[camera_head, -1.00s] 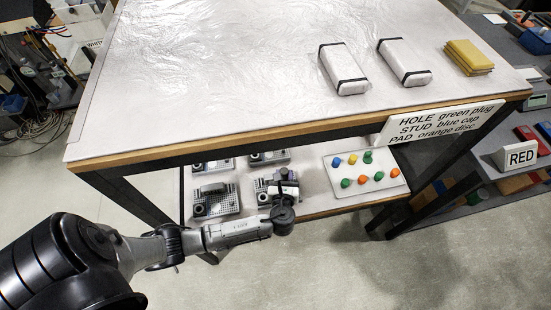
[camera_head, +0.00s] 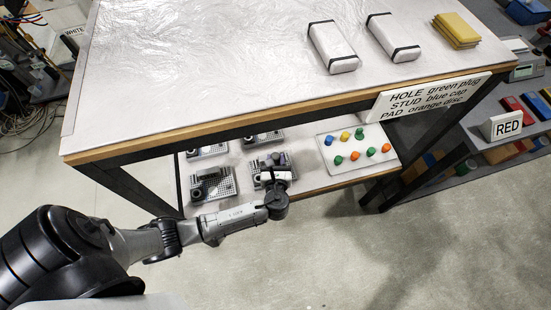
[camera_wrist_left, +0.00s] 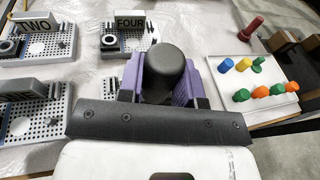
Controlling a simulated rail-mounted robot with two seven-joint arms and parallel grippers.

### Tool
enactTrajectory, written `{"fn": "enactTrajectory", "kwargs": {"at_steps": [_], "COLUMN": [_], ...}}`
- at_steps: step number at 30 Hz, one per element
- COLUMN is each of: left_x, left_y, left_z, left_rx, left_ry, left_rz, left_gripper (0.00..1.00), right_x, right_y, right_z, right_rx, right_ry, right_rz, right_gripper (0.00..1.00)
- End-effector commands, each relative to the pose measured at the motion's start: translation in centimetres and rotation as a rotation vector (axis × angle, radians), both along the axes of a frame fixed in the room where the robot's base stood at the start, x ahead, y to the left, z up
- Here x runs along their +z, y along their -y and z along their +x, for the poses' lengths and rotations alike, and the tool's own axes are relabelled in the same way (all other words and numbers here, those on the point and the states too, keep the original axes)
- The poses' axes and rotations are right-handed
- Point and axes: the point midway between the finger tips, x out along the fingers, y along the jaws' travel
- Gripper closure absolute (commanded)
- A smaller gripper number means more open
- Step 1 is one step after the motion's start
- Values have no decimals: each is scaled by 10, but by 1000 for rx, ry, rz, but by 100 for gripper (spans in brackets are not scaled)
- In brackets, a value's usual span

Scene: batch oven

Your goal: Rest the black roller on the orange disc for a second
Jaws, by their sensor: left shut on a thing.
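My left gripper (camera_head: 275,178) is low over the front right pegboard (camera_head: 253,168) on the lower shelf. In the left wrist view its purple fingers (camera_wrist_left: 167,82) are shut on a black, round-topped thing (camera_wrist_left: 168,68), which looks like the black roller. Its lower end and whatever is below it are hidden by the gripper. Small orange pieces (camera_head: 371,152) stand among coloured ones on a white tray (camera_head: 330,140) to the right; they also show in the left wrist view (camera_wrist_left: 262,91). I cannot tell whether an orange disc lies under the roller. My right gripper is not in view.
Other pegboards stand nearby, one labelled TWO (camera_wrist_left: 36,26) and one FOUR (camera_wrist_left: 130,20). A dark red peg (camera_wrist_left: 252,28) stands behind the tray. The tabletop (camera_head: 200,70) overhangs the shelf. A sign (camera_head: 430,97) pairs PAD with orange disc.

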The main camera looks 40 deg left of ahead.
Motion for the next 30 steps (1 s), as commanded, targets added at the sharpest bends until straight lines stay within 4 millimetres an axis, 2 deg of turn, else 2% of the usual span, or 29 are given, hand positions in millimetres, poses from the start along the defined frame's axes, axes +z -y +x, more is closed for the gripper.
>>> {"fn": "enactTrajectory", "kwargs": {"at_steps": [1,18,30], "left_x": [-8,-50,-66], "left_y": [0,0,0], "left_z": [0,0,0], "left_rx": [0,0,0], "left_ry": [-1,0,1], "left_rz": [1,1,1], "left_gripper": [100,100,100], "right_x": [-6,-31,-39], "right_y": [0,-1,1], "right_z": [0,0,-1], "right_rx": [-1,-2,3], "right_ry": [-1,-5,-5], "right_rz": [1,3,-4], "right_gripper": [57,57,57]}}
